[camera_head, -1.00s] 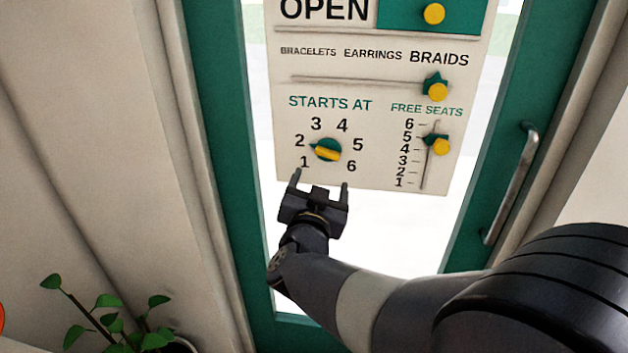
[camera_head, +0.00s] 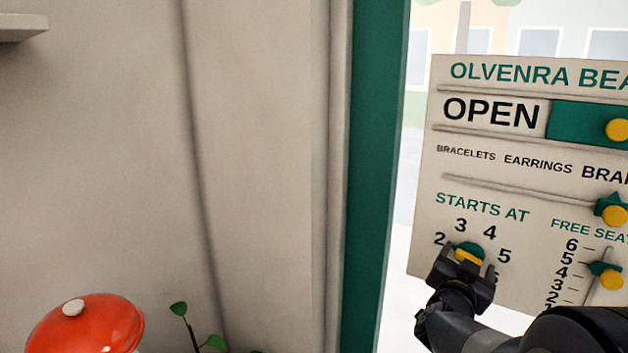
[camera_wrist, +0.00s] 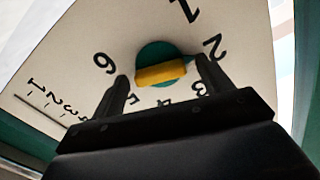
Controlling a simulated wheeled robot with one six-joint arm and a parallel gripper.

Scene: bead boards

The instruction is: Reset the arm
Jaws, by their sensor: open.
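My gripper (camera_head: 465,262) is open, in front of the lower part of the STARTS AT dial on the hanging sign (camera_head: 428,235). The dial (camera_head: 470,246) is a green disc with a yellow bar grip. In the wrist view the dial's yellow grip (camera_wrist: 162,74) shows beyond and between my two fingers (camera_wrist: 160,80), apparently with nothing held. The dial's green pointer is on the side of the 2. Whether the fingers touch the sign or dial I cannot tell. My arm hides the sign's lower edge in part.
The sign's sliders have yellow knobs: OPEN (camera_head: 617,130), BRAIDS (camera_head: 614,215) and FREE SEATS (camera_head: 611,280), right of my gripper. The green door frame (camera_head: 371,180) stands left of the sign. A red rounded object (camera_head: 90,328) and a plant (camera_head: 215,343) are at lower left.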

